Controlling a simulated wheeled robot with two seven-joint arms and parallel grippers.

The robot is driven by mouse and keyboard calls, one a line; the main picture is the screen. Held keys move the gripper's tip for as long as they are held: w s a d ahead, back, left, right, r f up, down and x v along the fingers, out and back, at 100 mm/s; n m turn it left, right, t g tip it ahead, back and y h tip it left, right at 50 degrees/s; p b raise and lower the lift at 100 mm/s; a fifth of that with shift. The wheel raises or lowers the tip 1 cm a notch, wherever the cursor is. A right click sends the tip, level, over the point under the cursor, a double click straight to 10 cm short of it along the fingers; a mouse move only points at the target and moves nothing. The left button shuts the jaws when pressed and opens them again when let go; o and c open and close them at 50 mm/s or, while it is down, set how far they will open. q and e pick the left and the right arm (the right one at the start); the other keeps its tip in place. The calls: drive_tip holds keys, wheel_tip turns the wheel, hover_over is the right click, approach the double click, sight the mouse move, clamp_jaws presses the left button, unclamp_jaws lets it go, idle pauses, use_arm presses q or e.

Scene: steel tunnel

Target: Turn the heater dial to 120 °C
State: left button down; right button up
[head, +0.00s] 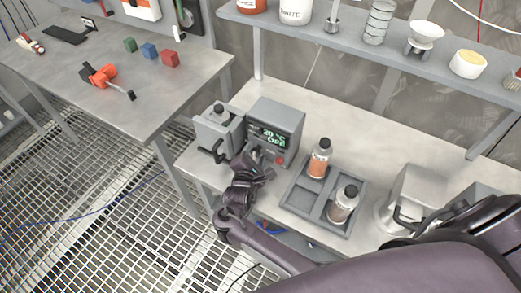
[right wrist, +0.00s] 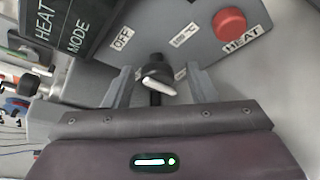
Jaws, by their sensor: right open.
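The heater (head: 275,122) is a grey box on the bench, with a green-lit display that seems to read 20 °C. In the right wrist view its dial (right wrist: 158,78) is a black knob with a white bar tilted down to the right. An OFF label (right wrist: 122,40) and a °C label (right wrist: 185,36), its number hard to read, lie beyond it. My right gripper (head: 254,156) is at the heater's front and hides the dial in the head view. Its open fingers (right wrist: 158,72) stand either side of the dial, with gaps visible. My left gripper is not in view.
A red HEAT button (right wrist: 231,20) sits right of the dial. A grey metal container (head: 217,130) with a black handle stands left of the heater. A grey tray (head: 300,200) with two bottles is close on the right. A shelf (head: 350,32) runs behind.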

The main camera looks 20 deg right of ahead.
drive_tip(key=shift+s+a+r, duration=0.1)
drive_tip(key=shift+a+r, duration=0.1)
drive_tip(key=shift+a, duration=0.1)
drive_tip(key=shift+c, duration=2.3)
drive_tip(key=c, duration=0.5)
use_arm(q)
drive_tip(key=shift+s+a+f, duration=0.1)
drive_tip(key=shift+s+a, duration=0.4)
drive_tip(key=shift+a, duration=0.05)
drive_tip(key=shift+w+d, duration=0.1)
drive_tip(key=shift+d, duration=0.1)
